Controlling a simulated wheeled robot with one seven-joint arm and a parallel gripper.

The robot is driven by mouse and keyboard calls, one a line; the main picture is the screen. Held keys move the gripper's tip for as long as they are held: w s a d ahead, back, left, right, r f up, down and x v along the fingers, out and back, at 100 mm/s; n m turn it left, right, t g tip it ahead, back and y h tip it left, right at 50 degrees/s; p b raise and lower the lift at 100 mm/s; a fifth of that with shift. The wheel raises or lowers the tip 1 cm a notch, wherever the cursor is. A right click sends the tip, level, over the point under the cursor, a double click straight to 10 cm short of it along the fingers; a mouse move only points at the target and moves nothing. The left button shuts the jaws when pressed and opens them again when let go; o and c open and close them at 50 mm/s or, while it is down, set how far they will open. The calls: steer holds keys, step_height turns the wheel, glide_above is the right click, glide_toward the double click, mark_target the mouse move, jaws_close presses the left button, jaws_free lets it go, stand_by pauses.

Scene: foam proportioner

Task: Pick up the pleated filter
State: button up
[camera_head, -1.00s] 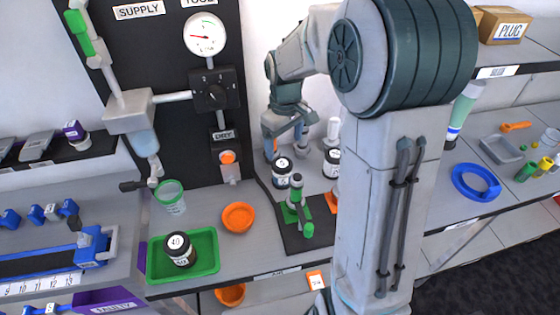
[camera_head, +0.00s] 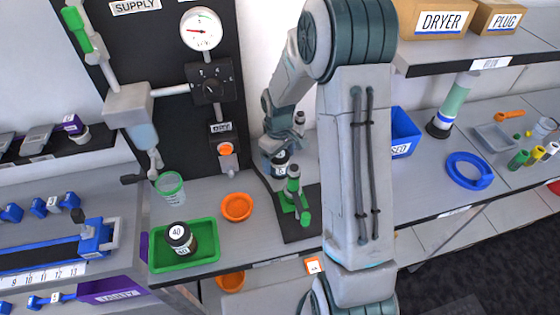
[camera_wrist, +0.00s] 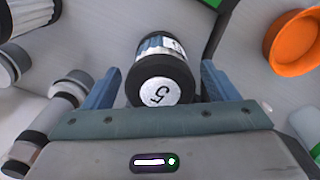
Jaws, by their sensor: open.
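My gripper is open. In the head view my gripper (camera_head: 279,158) is down at the bench around the filter (camera_head: 281,171), which is partly hidden by the fingers and wrist.
A green-handled stand (camera_head: 294,195) is close in front of my gripper. A green tray (camera_head: 208,254) with a black-capped jar (camera_head: 179,237) and an orange dish (camera_head: 237,207) are to the left. Several cylinders crowd the wrist view's left side.

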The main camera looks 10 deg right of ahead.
steer(key=shift+f, duration=1.35)
steer(key=c, duration=1.1)
steer(key=shift+r, duration=0.15)
